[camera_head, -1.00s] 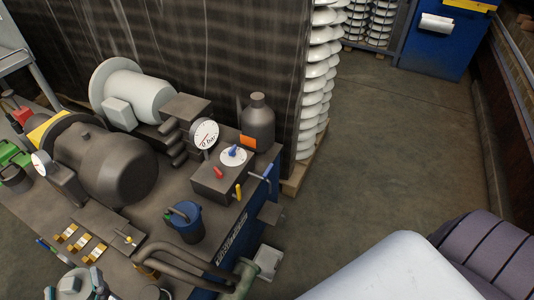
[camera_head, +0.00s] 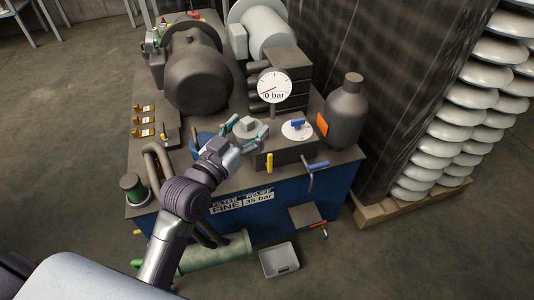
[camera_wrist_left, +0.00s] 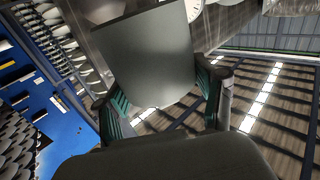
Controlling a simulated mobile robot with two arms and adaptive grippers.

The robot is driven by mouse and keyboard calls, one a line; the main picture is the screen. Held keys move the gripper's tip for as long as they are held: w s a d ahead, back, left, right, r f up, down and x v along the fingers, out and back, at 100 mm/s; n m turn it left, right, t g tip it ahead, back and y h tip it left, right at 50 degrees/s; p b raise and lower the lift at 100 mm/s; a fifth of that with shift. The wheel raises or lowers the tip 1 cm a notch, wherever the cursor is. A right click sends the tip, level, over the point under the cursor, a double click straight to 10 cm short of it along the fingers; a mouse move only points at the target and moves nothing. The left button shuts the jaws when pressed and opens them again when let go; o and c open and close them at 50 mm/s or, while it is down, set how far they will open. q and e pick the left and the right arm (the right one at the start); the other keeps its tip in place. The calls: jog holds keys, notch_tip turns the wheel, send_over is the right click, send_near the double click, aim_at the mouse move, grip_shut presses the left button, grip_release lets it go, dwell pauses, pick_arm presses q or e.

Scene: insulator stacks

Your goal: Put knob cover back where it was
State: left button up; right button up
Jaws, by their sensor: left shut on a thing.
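The knob cover, a pale grey faceted cap (camera_head: 247,126), is between the teal fingers of my left gripper (camera_head: 250,134), which is shut on it. In the left wrist view the cover (camera_wrist_left: 150,55) fills the space between both fingers (camera_wrist_left: 165,105). In the head view it appears at the left end of the dark control block (camera_head: 285,153); its height above the block is unclear. A white round dial with a blue knob (camera_head: 297,126) sits uncovered on that block, just right of the gripper. The red knob is hidden behind my gripper. My right gripper is out of view.
A pressure gauge (camera_head: 274,87) stands behind the block, and a dark bottle (camera_head: 346,110) stands to its right. A yellow handle (camera_head: 269,163) and blue lever (camera_head: 317,165) are at the front. A blue cup is partly hidden behind my gripper. Insulator stacks (camera_head: 490,85) stand at right.

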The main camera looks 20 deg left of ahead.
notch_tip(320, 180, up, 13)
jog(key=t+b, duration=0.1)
jog(key=b, duration=0.6)
pick_arm(q)
jog(key=shift+m+h, duration=0.3)
jog(key=w+f, duration=0.2)
jog(key=w, duration=0.3)
jog(key=w+a+f, duration=0.1)
jog(key=w+f, duration=0.2)
jog(key=w, duration=0.3)
jog(key=w+f+b, duration=0.1)
jog(key=w+f, duration=0.1)
jog(key=w, duration=0.3)
jog(key=shift+w+a+f, duration=0.15)
jog(key=shift+w+f, duration=0.15)
jog(key=shift+w, duration=0.05)
jog(key=shift+w+f, duration=0.1)
notch_tip(320, 180, down, 4)
jog(key=shift+r+b, duration=0.15)
jog(key=shift+b, duration=0.6)
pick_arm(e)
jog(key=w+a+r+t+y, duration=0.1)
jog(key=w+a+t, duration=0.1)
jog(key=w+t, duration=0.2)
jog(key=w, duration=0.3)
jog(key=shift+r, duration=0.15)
